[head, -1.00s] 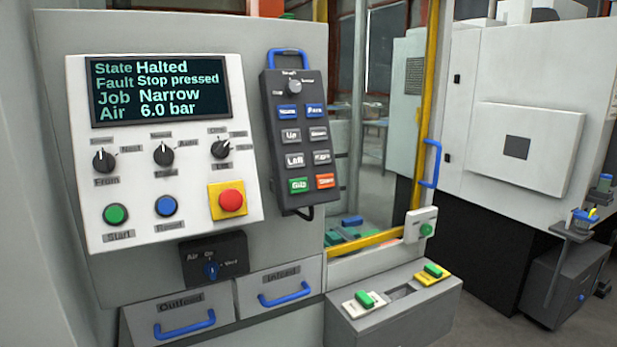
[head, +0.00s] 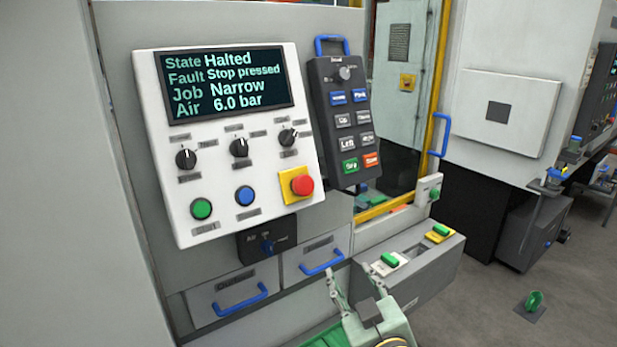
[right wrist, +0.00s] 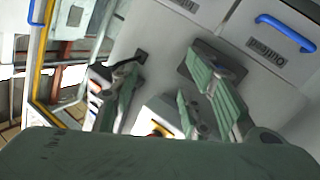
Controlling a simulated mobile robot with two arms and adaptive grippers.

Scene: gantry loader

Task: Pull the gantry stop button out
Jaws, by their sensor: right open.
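The gantry stop button (head: 303,186) is a red mushroom head on a yellow plate at the lower right of the white control panel (head: 225,217). The panel's screen (head: 225,85) reads Halted and Stop pressed. My right gripper (head: 350,296) is in the head view at the bottom, below and right of the button, well apart from it. In the right wrist view its fingers (right wrist: 163,75) are spread with nothing held. A small red-orange patch between them, low in that view, may be the button, mostly hidden. My left gripper is not in view.
A dark pendant (head: 347,125) hangs right of the panel. Below are the air valve box (head: 267,240) and two drawers with blue handles (head: 240,300). A grey ledge with two green buttons (head: 440,230) stands right of them. Space before the panel is clear.

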